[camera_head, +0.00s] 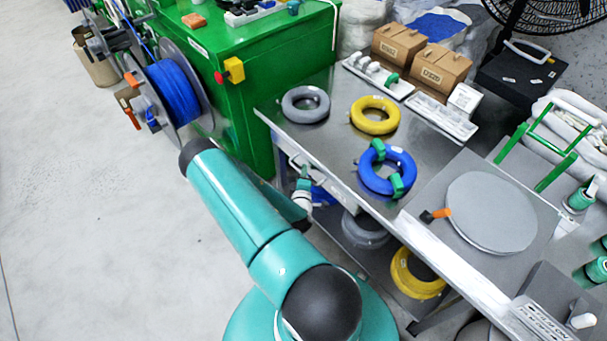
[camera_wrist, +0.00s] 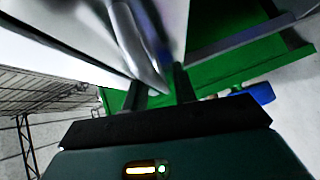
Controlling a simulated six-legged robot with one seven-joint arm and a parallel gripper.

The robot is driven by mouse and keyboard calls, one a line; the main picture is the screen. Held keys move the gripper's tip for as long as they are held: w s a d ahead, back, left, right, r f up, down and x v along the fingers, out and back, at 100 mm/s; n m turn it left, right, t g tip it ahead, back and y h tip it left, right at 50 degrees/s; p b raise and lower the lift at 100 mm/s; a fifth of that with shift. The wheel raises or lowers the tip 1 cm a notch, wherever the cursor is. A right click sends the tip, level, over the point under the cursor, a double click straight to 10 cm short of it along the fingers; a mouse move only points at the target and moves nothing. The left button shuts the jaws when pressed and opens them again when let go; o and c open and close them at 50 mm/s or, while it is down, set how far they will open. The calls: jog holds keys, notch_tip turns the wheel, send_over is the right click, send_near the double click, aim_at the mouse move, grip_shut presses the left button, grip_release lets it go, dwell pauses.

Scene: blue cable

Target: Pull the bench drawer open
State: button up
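The steel bench (camera_head: 335,135) stands right of centre in the head view, its near edge running down to the right. The drawer front is below its left end and is mostly hidden by my arm; I cannot tell how far out it is. My gripper (camera_head: 302,198) is close to that left front part of the bench. In the wrist view, my gripper (camera_wrist: 158,82) has its two dark fingers apart, with a curved silver bar (camera_wrist: 146,62), perhaps the drawer handle, reaching between them. Contact with the bar is unclear.
On the bench lie a grey coil (camera_head: 305,104), a yellow coil (camera_head: 375,115), a blue coil (camera_head: 387,170) and a round grey plate (camera_head: 490,212). More coils sit on the lower shelf. A green cabinet (camera_head: 245,120) adjoins the left end.

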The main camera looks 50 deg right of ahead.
grip_shut()
jog(key=shift+a, duration=0.1)
jog(key=w+a, duration=0.2)
jog(key=a, duration=0.9)
jog(key=w+a, duration=0.3)
jog(key=a, duration=0.9)
jog(key=shift+w+a, duration=0.15)
jog(key=shift+a, duration=0.15)
jog(key=shift+o, duration=1.1)
grip_release()
jog(key=v, duration=1.3)
jog(key=shift+a, duration=0.35)
jog(key=shift+r, duration=0.15)
